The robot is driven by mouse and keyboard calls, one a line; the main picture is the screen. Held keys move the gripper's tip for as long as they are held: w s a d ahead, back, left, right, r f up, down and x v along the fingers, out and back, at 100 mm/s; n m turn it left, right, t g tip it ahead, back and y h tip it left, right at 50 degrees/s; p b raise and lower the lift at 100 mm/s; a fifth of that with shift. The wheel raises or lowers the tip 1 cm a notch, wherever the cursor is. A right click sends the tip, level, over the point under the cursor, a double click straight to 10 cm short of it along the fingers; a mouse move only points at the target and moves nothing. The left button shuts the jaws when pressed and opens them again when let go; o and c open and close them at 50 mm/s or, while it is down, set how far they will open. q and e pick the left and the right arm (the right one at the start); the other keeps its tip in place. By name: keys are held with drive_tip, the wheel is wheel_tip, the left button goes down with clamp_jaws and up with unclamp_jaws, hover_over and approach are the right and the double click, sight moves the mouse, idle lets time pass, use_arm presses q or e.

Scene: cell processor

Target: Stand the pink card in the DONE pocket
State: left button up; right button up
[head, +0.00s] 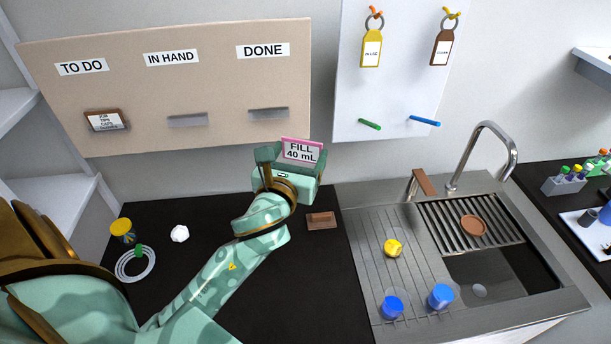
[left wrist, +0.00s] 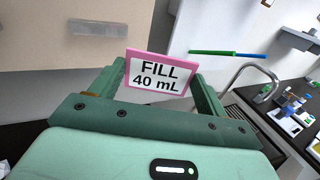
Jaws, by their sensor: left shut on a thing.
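The pink card (head: 301,150) has a pink border and a white face reading "FILL 40 mL". My left gripper (head: 294,158) is shut on it and holds it upright above the dark counter, below and a little right of the DONE pocket (head: 268,113). In the left wrist view the card (left wrist: 160,76) stands between the two green fingers (left wrist: 155,88). The DONE pocket is a grey ledge under the DONE label (head: 263,51) on the beige board; a grey pocket (left wrist: 97,28) shows at the upper left of the wrist view. My right gripper is in neither view.
The IN HAND pocket (head: 188,120) looks empty. The TO DO pocket holds a brown-edged card (head: 104,121). A brown block (head: 321,220) lies on the counter below the gripper. A pegboard with tags (head: 371,48) and a sink (head: 500,277) are to the right.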

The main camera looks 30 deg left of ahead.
use_arm(q)
drive_tip(key=w+a+r+n+g+y+p, duration=0.1)
drive_tip(key=w+a+r+n+y+p, duration=0.15)
drive_tip(key=w+a+r+p, duration=0.4)
wheel_tip(320, 180, up, 4)
drive_tip(key=n+g+y+p, duration=0.2)
drive_tip(key=y+p, duration=0.1)
drive_tip(key=p, duration=0.3)
hover_over(267, 92)
drive_tip(key=d+v, duration=0.1)
drive_tip(key=v, duration=0.3)
drive_tip(key=shift+w+a+f, duration=0.2)
drive_tip(key=shift+w+f, duration=0.05)
drive_tip(key=shift+w+a+f+y+p, duration=0.1)
drive_tip(key=shift+a+f+y+p, duration=0.15)
drive_tip(key=shift+a+y+p, duration=0.15)
drive_tip(key=shift+f, duration=0.1)
drive_tip(key=shift+f, duration=0.2)
drive_tip(key=shift+f+b, duration=1.2)
drive_tip(key=shift+f, duration=0.7)
